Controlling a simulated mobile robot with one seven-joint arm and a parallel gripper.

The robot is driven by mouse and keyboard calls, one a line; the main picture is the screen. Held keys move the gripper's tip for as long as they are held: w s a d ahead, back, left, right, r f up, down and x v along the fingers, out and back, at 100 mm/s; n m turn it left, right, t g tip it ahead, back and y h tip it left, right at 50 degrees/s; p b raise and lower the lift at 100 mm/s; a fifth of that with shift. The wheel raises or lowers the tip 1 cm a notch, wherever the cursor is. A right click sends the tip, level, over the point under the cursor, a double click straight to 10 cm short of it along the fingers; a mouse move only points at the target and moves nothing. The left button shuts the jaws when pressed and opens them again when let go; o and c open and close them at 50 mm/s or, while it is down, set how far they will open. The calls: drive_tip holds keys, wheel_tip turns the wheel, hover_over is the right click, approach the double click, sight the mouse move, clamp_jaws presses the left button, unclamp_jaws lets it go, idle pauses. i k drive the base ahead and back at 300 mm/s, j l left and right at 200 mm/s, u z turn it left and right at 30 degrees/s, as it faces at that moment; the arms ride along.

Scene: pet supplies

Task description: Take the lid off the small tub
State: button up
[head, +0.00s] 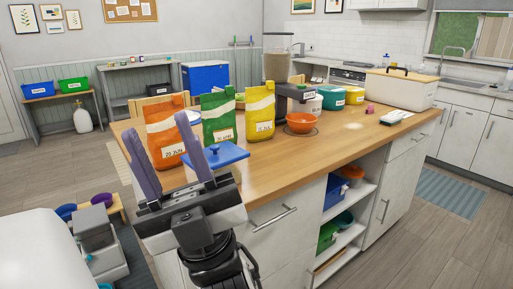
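A flat blue lid (230,156) with a small round blue knob (213,149) is at the near left end of the wooden island, in front of the food bags. The right finger overlaps the view just left of the lid. I see nothing between the fingers but the background and part of the orange bag.
Orange (166,145), green (217,128) and yellow (260,116) bags stand close behind the lid. An orange bowl (300,124), a teal-lidded tub (331,101), a yellow tub (355,97) and a large white bin (400,93) are farther right. The counter's front right is clear.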

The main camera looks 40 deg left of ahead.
sight(226, 153)
drive_tip(key=i+l+u, duration=0.25)
drive_tip(key=u, duration=0.2)
drive_tip(key=i+l+u, duration=0.2)
drive_tip(key=u, duration=0.25)
drive_tip(key=i+l+u, duration=0.15)
drive_tip(key=l+u, duration=1.05)
drive_tip(key=l, duration=0.35)
drive_tip(key=i, duration=0.55)
